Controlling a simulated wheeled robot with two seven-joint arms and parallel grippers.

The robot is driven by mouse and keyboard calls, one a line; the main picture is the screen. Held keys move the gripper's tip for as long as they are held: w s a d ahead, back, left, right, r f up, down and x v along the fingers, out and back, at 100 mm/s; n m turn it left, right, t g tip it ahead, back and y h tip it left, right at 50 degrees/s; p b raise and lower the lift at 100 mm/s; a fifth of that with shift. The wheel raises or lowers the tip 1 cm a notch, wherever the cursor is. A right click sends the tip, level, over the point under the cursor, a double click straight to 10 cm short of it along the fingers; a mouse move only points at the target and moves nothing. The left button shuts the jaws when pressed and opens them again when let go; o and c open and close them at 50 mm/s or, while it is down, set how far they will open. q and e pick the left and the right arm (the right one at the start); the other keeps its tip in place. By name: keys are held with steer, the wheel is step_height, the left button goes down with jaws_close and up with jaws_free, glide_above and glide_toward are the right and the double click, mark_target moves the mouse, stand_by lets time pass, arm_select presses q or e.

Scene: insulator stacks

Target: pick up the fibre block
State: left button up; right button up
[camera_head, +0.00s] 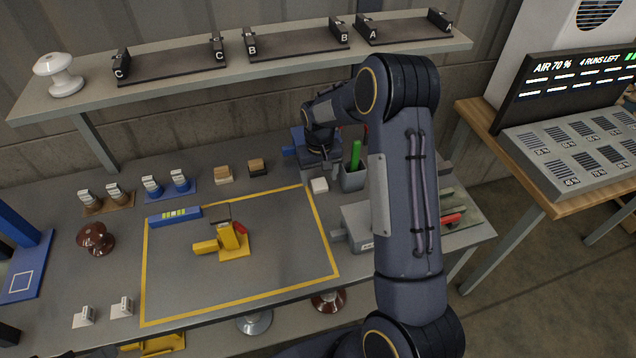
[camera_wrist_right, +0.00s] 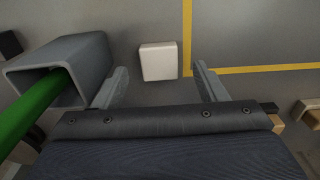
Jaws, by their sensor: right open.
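A small white block, apparently the fibre block (camera_head: 319,185), lies on the grey bench just outside the yellow outline's upper right corner. It also shows in the right wrist view (camera_wrist_right: 158,61), uncovered, between the two finger lines and a little beyond the tips. My right gripper (camera_head: 323,170) is just behind it in the head view, pointing down. In the wrist view the right gripper (camera_wrist_right: 162,72) is open with nothing between its fingers; the block appears nearer the left finger. My left gripper is not in view.
A grey cup (camera_wrist_right: 75,65) with a green stick (camera_wrist_right: 40,105) stands close beside the left finger. Wood-coloured blocks (camera_head: 223,175) lie left of the gripper. A yellow fixture (camera_head: 233,242) stands inside the yellow outline. A shelf (camera_head: 180,85) spans the back above the bench.

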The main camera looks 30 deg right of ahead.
mark_target(320, 185)
steer(key=shift+f, duration=1.25)
steer(key=c, duration=1.1)
steer(key=shift+o, duration=0.2)
steer(key=shift+r, duration=0.1)
